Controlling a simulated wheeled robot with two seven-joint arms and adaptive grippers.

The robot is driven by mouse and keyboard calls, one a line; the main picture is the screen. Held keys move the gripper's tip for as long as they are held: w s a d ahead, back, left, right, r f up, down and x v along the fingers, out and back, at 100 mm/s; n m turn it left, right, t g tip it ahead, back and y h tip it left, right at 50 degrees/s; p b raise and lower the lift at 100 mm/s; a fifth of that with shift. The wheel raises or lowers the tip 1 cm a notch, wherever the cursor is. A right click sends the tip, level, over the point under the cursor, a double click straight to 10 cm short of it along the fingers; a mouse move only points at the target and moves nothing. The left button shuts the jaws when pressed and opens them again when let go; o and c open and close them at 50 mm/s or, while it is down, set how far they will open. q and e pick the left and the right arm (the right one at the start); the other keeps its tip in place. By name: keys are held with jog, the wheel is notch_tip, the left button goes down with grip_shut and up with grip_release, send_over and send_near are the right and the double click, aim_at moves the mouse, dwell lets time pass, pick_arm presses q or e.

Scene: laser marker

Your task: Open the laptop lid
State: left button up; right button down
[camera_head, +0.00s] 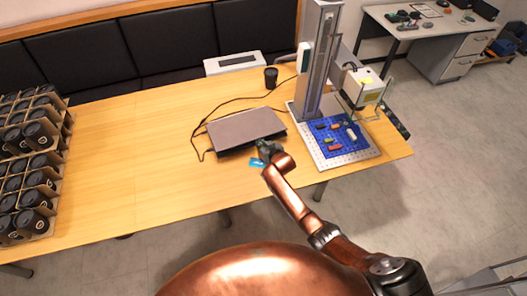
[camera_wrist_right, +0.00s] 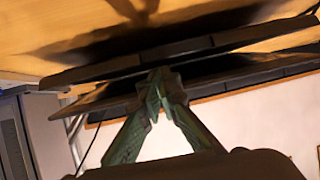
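The laptop (camera_head: 243,126) lies on the wooden table with its grey lid at a low angle; a dark gap shows under the lid's front edge. In the right wrist view the laptop shows as two dark slabs (camera_wrist_right: 110,70) with a narrow wedge between them. My right gripper (camera_head: 264,147) is at the front edge of the laptop, near its right side. In the wrist view its green fingers (camera_wrist_right: 163,78) come together at the tips, at the edge of one slab; whether they touch it is unclear. My left gripper is not in view.
A laser marker (camera_head: 316,70) with a blue work mat (camera_head: 325,151) stands just right of the laptop. A black cup (camera_head: 271,77) and cables lie behind. Racks of black cups (camera_head: 52,185) stand left; the table between is clear.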

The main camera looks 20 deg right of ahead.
jog(key=s, duration=0.1)
jog(key=s+p, duration=0.1)
jog(key=shift+s+d+r+p, duration=0.15)
jog(key=shift+s+d+p, duration=0.05)
jog(key=shift+s+p, duration=0.15)
jog(key=shift+s+f+p, duration=0.2)
jog(key=shift+s+p, duration=0.4)
jog(key=shift+s, duration=0.15)
jog(key=shift+s+f, duration=0.1)
jog(key=shift+s, duration=0.1)
